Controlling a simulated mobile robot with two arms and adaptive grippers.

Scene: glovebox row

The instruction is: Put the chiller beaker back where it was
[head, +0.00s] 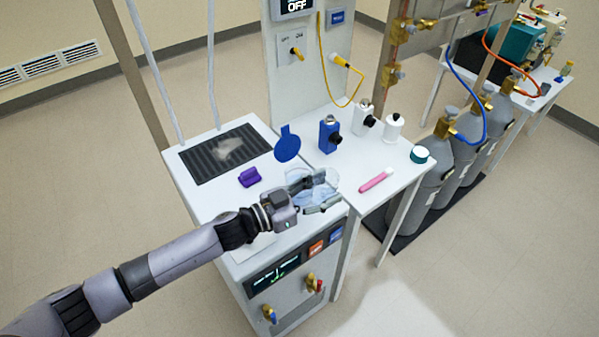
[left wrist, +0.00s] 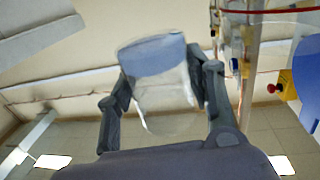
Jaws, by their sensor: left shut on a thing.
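The beaker (head: 326,178) is clear glass with a bluish tint. My left gripper (head: 312,190) is shut on it, above the front right part of the white chiller (head: 205,205). In the left wrist view the beaker (left wrist: 162,85) sits between the two dark fingers (left wrist: 165,100), with a pale blue band at one end. The gripper hides part of the beaker in the head view. I cannot tell its exact height above the surface. My right gripper is not in view.
A blue round lid (head: 287,144) stands up behind the beaker. A purple block (head: 250,177) is on the chiller top near a dark grille (head: 225,152).

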